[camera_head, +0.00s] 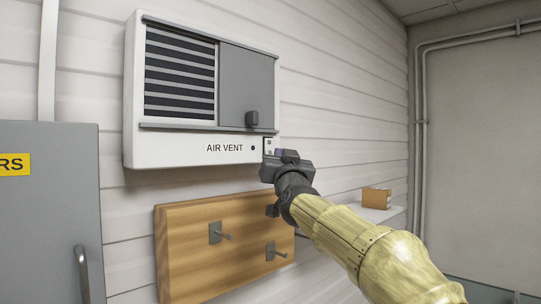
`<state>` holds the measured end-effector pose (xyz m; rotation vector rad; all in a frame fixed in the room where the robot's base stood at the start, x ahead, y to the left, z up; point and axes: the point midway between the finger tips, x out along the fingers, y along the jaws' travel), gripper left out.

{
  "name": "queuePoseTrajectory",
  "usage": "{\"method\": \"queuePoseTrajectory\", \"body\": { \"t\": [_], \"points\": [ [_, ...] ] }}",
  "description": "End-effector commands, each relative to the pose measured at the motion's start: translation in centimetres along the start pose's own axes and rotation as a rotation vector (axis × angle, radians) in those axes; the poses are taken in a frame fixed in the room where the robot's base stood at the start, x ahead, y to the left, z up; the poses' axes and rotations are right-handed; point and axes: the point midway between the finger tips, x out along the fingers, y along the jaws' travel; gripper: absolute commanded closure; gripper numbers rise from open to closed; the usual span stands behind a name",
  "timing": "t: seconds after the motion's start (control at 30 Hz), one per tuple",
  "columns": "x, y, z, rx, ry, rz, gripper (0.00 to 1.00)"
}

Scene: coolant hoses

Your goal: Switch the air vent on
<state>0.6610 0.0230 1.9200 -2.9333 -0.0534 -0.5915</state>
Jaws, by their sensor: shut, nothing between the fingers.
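The air vent (200,150) is a white box on the wall with the label AIR VENT, dark slats (180,75) on the left and a grey sliding panel (235,80) with a dark knob (252,119) on the right. A small dark dot (253,148) sits right of the label. Beside it is a small switch plate (269,143), partly hidden by my gripper. My gripper (275,156) is shut and empty, at the vent's lower right corner by the switch plate. I cannot tell whether it touches the switch or which way the switch is set.
A wooden board (185,250) with metal pegs hangs below the vent. A grey cabinet (45,220) with a handle stands at left. A small cardboard box (376,198) sits on a white shelf (385,216) at right, behind my arm. Pipes (418,130) run along the right wall.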

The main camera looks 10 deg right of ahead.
Motion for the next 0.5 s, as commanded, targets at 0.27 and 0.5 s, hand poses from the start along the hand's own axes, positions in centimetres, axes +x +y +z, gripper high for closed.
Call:
{"method": "queuePoseTrajectory", "body": {
  "t": [0.27, 0.5],
  "points": [
    [0.57, -0.56, 0.33, 0.0, 0.0, -0.001, 1.0],
    [0.57, -0.55, 0.37, 0.0, 0.0, -0.001, 1.0]
  ]
}}
